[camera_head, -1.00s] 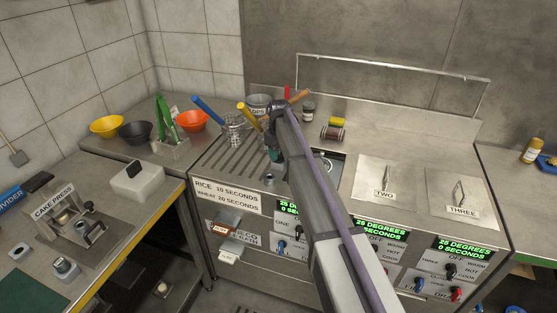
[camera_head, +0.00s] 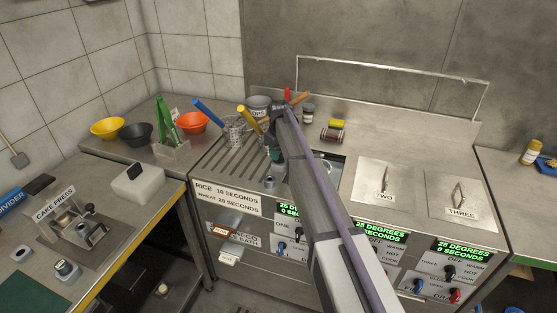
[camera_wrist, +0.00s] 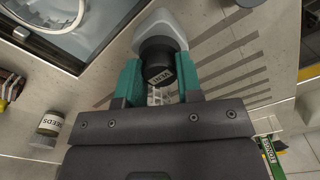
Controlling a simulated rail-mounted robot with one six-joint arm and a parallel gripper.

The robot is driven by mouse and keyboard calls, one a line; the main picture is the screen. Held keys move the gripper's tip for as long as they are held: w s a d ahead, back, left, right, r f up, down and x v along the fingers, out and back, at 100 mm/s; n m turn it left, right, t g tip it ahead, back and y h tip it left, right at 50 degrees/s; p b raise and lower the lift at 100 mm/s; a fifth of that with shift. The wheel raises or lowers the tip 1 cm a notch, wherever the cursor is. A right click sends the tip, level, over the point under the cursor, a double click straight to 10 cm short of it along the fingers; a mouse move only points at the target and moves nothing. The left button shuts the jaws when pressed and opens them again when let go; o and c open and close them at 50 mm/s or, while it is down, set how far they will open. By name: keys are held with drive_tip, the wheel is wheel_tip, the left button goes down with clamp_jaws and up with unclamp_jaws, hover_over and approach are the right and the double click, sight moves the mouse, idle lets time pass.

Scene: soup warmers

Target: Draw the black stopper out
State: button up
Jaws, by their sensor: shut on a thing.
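The black stopper (camera_wrist: 159,66), with white lettering on its end, shows in the wrist view between the teal fingers of my gripper (camera_wrist: 156,82). My gripper is shut on it. A pale grey tapered piece (camera_wrist: 160,28) shows right beyond the stopper; I cannot tell whether the stopper still sits in anything. In the head view my gripper (camera_head: 278,152) is over the steel worktop near the drain slots, largely hidden by my arm. The stopper is hidden there.
A round basin (camera_wrist: 62,22) and a seeds jar (camera_wrist: 48,126) lie to the left in the wrist view. Ladles stand in a wire holder (camera_head: 234,130) behind. Lids two (camera_head: 385,182) and three (camera_head: 458,194) lie right.

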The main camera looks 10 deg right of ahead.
drive_tip(key=shift+r, duration=0.25)
wheel_tip(320, 180, up, 4)
drive_tip(key=p, duration=0.4)
drive_tip(key=shift+f, duration=0.1)
